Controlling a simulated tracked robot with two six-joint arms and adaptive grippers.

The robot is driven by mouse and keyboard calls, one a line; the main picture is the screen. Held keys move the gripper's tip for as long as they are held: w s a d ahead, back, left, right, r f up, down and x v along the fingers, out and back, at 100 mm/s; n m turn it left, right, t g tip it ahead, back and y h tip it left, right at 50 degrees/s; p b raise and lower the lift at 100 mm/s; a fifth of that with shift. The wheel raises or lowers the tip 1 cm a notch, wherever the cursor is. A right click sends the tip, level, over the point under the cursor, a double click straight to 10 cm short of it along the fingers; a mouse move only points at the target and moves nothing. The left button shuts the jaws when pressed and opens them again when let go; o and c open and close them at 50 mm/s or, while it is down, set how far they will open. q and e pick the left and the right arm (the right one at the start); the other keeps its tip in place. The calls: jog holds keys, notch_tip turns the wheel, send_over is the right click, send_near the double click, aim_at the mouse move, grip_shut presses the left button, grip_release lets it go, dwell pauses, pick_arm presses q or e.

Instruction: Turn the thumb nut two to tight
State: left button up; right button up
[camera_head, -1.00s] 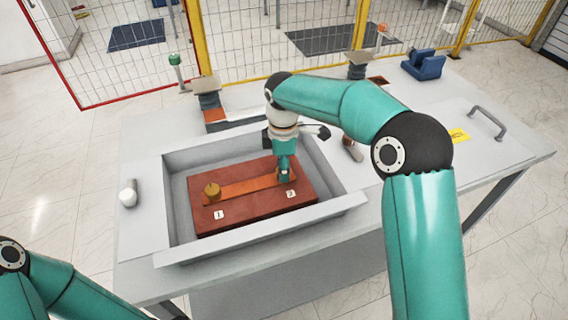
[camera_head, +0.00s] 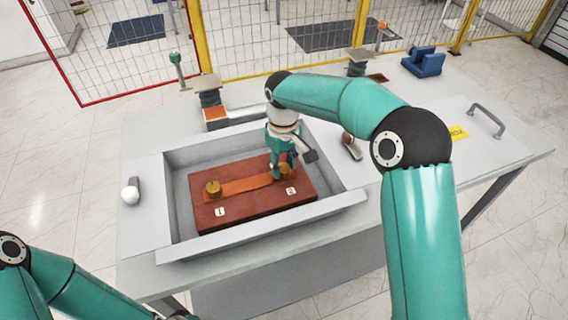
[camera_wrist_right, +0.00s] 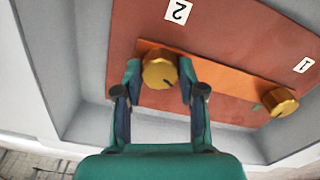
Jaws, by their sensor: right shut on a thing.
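Thumb nut two (camera_wrist_right: 160,70) is a brass, round nut on the orange bar, beside the label 2 (camera_wrist_right: 179,11). In the head view the nut (camera_head: 286,171) is partly hidden by my right gripper (camera_head: 281,174). In the right wrist view my right gripper (camera_wrist_right: 158,75) has one finger on each side of the nut and is shut on it. A dark mark shows on the nut's top. My left arm (camera_head: 60,285) is at the lower left; its gripper is not clearly visible.
Thumb nut one (camera_head: 213,189) stands at the bar's other end, by the label 1 (camera_head: 220,212). The red-brown block (camera_head: 245,213) lies inside a grey walled tray (camera_head: 262,236). A blue object (camera_head: 424,64) and two insulator-like posts stand at the back.

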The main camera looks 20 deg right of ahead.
aim_at(283, 166)
jog(key=m, duration=0.6)
jog(key=shift+w+r, duration=0.1)
jog(key=m, duration=0.6)
jog(key=shift+b, duration=0.4)
jog(key=o, duration=0.9)
jog(key=shift+o, duration=1.2)
notch_tip(283, 166, up, 12)
